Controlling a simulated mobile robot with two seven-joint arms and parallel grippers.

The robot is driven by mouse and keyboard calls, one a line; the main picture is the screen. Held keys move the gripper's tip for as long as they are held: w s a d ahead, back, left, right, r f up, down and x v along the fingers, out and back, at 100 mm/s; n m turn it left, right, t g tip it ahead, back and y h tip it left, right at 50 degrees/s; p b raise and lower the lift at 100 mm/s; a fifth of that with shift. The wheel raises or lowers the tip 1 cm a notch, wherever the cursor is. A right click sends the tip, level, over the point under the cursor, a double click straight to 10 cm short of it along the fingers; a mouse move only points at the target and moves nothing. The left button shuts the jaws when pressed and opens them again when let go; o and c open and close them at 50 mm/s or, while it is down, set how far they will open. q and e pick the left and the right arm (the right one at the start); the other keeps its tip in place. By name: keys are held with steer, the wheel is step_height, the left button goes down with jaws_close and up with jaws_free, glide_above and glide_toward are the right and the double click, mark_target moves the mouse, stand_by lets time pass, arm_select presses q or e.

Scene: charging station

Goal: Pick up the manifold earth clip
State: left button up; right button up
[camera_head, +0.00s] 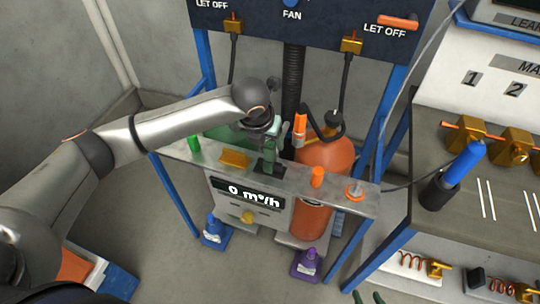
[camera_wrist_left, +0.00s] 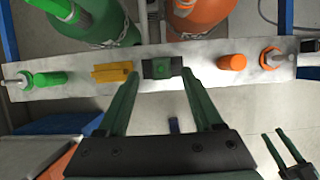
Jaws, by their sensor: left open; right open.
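A small dark block with a green top (camera_wrist_left: 163,68), which looks like the manifold earth clip, sits mid-rail on the grey manifold bar (camera_wrist_left: 80,76). Nothing labels it. My left gripper (camera_wrist_left: 161,76) is open, its two green fingers apart on either side of the block in the wrist view, with no clear contact. In the head view my left gripper (camera_head: 272,140) is over the middle of the bar and partly hides the block. My right gripper (camera_head: 367,297) shows only green fingertips at the bottom edge; it also shows in the left wrist view (camera_wrist_left: 272,138), open and empty.
On the bar, a yellow block (camera_head: 234,160) and green knob (camera_head: 194,144) are left; an orange knob (camera_head: 317,177) and orange ring fitting (camera_head: 355,190) are right. Green (camera_wrist_left: 95,22) and orange (camera_head: 325,160) cylinders stand behind. A grey bench (camera_head: 460,200) is at right.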

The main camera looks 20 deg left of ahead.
mark_target(269, 147)
arm_select(q)
steer(key=shift+s+x, duration=0.15)
steer(key=shift+x, duration=1.4)
steer(key=shift+s+x, duration=0.15)
steer(key=shift+x, duration=1.4)
steer(key=shift+f, duration=0.1)
steer(key=shift+c, duration=0.4)
jaws_close()
